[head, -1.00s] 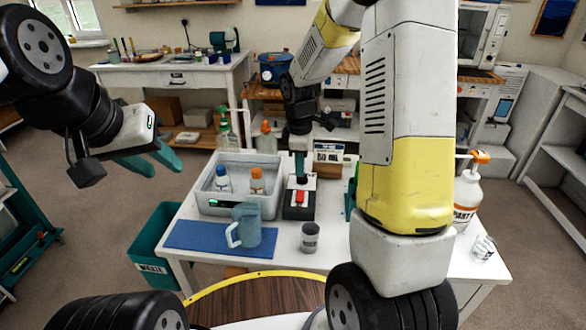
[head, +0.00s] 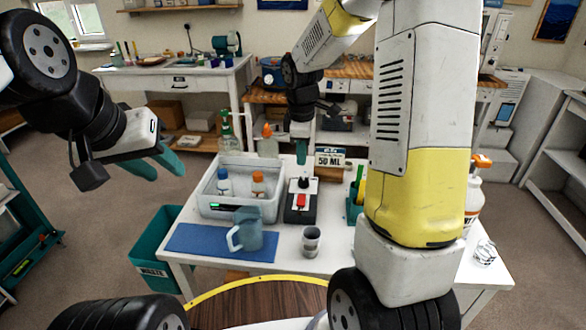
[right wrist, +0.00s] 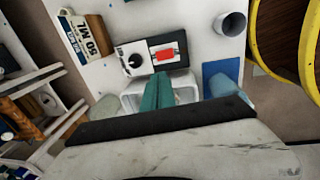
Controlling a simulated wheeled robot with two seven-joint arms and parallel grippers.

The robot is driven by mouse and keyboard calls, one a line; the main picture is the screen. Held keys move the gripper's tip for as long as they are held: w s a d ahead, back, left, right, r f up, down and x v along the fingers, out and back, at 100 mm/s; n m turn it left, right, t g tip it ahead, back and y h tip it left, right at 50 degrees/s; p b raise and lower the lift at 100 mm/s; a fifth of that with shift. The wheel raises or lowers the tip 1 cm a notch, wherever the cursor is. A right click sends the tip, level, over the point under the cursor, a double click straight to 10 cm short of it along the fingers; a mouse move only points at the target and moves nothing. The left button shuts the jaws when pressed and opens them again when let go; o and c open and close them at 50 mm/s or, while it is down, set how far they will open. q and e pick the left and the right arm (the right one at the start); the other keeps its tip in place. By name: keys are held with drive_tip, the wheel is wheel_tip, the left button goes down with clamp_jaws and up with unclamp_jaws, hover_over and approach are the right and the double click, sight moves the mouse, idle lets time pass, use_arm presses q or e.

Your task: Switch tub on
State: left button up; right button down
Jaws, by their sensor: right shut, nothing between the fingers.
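The grey-white tub (head: 240,207) stands on the white table, with a small lit green display on its front and a white-and-blue bottle (head: 223,184) and an orange-capped bottle (head: 258,182) inside. Right beside it is a black control box (head: 291,214) with a red switch (head: 300,201) and a black knob (head: 303,183); they also show in the right wrist view, the switch (right wrist: 164,54) and the knob (right wrist: 134,61). My right gripper (head: 301,158) is shut and empty, above and behind the box, apart from it. My left gripper (head: 162,168) is open and empty, left of the table.
A blue-grey jug (head: 246,234) stands on a blue mat (head: 190,239), with a grey cup (head: 311,240) to its right. A teal waste bin (head: 150,250) is left of the table.

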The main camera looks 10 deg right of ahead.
sight(301, 197)
drive_tip(key=shift+f, duration=0.1)
drive_tip(key=f, duration=0.4)
drive_tip(key=w+f, duration=0.1)
drive_tip(key=f, duration=0.4)
drive_tip(key=w+f, duration=0.1)
drive_tip(key=f, duration=0.3)
drive_tip(key=shift+d+f, duration=0.3)
drive_tip(key=shift+f, duration=0.05)
drive_tip(key=shift+f+g, duration=0.25)
drive_tip(key=shift+g, duration=0.05)
drive_tip(key=shift+s, duration=0.15)
drive_tip(key=shift+s+a+r, duration=0.2)
drive_tip(key=shift+s, duration=0.45)
